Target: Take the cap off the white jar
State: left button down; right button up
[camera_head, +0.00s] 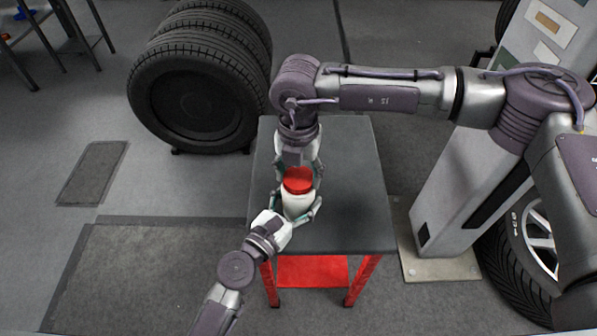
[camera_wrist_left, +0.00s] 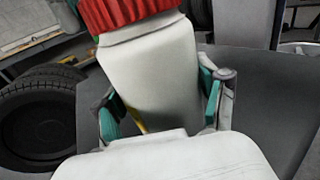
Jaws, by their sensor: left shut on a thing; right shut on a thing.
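The white jar (camera_head: 297,204) stands upright on the dark tabletop (camera_head: 350,190) of a red-legged cart, with the red cap (camera_head: 298,181) on top. My left gripper (camera_head: 296,214) comes in from the front left and is shut on the white jar's body. In the left wrist view its teal-padded fingers (camera_wrist_left: 165,105) press on both sides of the jar (camera_wrist_left: 150,70), and the ribbed red cap (camera_wrist_left: 125,12) is at the top edge. My right gripper (camera_head: 299,176) points down from above and is shut on the red cap. Its far finger is partly hidden.
Stacked tires (camera_head: 195,95) stand behind the cart at the left. A grey machine cabinet (camera_head: 455,190) and a wheel (camera_head: 535,240) stand at the right. The right part of the tabletop is clear.

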jog(key=n, duration=0.7)
jog(key=shift+n, duration=0.3)
jog(key=n, duration=2.6)
jog(key=shift+r, duration=0.1)
jog(key=n, duration=0.9)
jog(key=shift+n, duration=0.4)
jog(key=shift+r, duration=0.25)
